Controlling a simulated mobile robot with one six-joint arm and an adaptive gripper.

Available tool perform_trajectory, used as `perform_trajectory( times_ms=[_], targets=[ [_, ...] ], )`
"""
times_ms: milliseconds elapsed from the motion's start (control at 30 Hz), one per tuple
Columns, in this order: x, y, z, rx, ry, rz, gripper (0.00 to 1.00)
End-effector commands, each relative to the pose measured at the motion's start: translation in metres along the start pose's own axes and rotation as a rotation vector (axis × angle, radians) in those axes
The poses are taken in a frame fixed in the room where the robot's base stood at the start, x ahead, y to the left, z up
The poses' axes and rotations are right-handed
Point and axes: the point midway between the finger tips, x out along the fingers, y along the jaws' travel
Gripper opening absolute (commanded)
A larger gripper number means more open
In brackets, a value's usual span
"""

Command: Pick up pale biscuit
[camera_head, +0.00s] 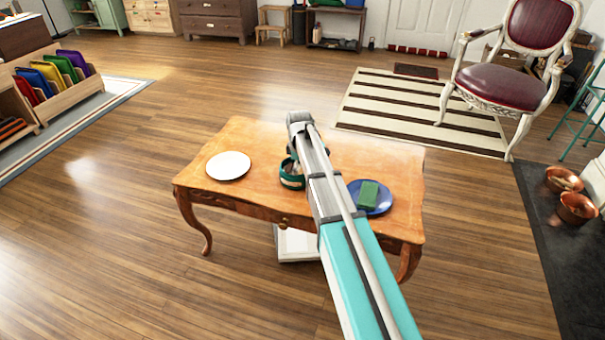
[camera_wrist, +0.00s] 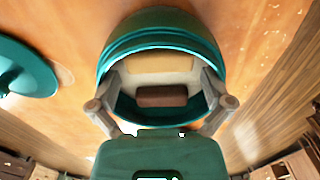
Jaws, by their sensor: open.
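A green pot (camera_head: 291,181) stands on the wooden table, partly behind my arm in the head view. In the wrist view the pot (camera_wrist: 165,30) fills the upper middle. Inside it are a pale tan piece (camera_wrist: 160,63), which looks like the pale biscuit, and a darker brown block (camera_wrist: 162,96) nearer my gripper. My gripper (camera_wrist: 162,90) is open over the pot, with one finger on each side of the view. Nothing is between the fingertips in its grasp. Whether the fingers touch the pot's walls I cannot tell. In the head view my arm hides most of the gripper.
On the wooden table (camera_head: 252,139) a white plate (camera_head: 228,166) lies left and a blue plate (camera_head: 383,202) with a green block (camera_head: 368,194) lies right. A blue-green plate edge (camera_wrist: 25,68) shows in the wrist view. A chair (camera_head: 505,85) stands back right.

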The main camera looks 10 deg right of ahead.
Motion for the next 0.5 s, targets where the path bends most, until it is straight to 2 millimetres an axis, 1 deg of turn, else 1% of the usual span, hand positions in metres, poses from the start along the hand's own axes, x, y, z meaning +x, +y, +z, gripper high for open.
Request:
perform_trajectory(
  times_ms=[300, 333, 467, 500],
  targets=[
    [-0.0001, 0.0, 0.0, 0.0, 0.0, 0.0, 1.0],
    [-0.0001, 0.0, 0.0, 0.0, 0.0, 0.0, 0.98],
    [0.0, 0.0, 0.0, 0.0, 0.0, 0.0, 0.74],
    [0.0, 0.0, 0.0, 0.0, 0.0, 0.0, 0.67]
  ],
)
